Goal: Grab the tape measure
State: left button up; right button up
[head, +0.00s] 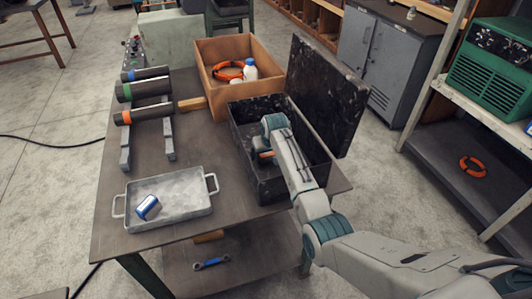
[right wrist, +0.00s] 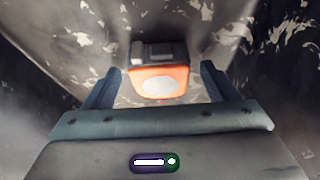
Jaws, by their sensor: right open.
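The tape measure (right wrist: 158,75) is orange and dark grey with a pale round face. It lies inside the black open box (head: 250,178), against worn dark walls. In the head view only a small orange and dark part of the tape measure (head: 265,154) shows beside my right arm. My right gripper (right wrist: 160,88) is open, with one finger on each side of the tape measure, and reaches down into the box. I cannot tell whether the fingers touch it. My left gripper is not in view.
The box's lid (head: 325,95) stands open behind it. A metal tray (head: 185,212) holds a blue and white can (head: 147,207). Pipes (head: 146,93) lie at the left.

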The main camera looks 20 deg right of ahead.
jog(key=shift+w+f, duration=0.1)
jog(key=shift+f, duration=0.1)
jog(key=c, duration=1.2)
